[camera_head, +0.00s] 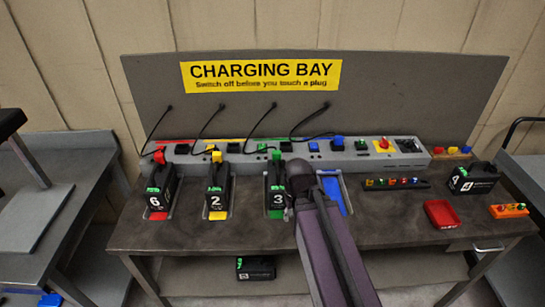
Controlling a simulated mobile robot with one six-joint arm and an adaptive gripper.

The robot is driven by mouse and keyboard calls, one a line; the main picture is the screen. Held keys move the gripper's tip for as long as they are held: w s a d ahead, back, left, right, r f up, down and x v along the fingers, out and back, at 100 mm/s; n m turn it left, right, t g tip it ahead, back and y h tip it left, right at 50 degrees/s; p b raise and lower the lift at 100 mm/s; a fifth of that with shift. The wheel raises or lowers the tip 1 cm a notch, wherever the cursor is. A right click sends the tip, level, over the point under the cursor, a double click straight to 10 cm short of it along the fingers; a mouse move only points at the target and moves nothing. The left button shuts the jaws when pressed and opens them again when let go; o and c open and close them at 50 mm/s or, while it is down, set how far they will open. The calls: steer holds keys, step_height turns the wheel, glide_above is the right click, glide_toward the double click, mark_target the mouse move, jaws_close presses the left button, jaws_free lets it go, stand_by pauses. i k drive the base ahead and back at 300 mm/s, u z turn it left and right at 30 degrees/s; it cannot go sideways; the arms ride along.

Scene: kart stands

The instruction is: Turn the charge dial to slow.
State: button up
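The charging panel (420,160) is a long grey box along the back of the workbench. On it, toward the right end, a red knob sits on a yellow square (383,146). A dark block with small details (408,145) is just right of it. The parts are too small for me to read any label or dial setting, so I cannot tell which one is the charge dial. My folded arm rises from the bottom middle, its dark joint in front of the bench. My gripper is not in view.
Battery 6 (158,193), battery 2 (217,195) and battery 3 (276,195) stand in bays. A blue-lined bay (333,192) shows beside my arm. Battery 4 (472,181), a red tray (442,214) and an orange holder (508,211) are at the right.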

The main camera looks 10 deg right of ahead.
mark_target(408, 144)
steer(key=k, duration=1.35)
steer(key=z, duration=0.45)
steer(key=i, duration=0.65)
steer(key=z, duration=0.6)
steer(key=i, duration=1.2)
steer(key=u, duration=0.15)
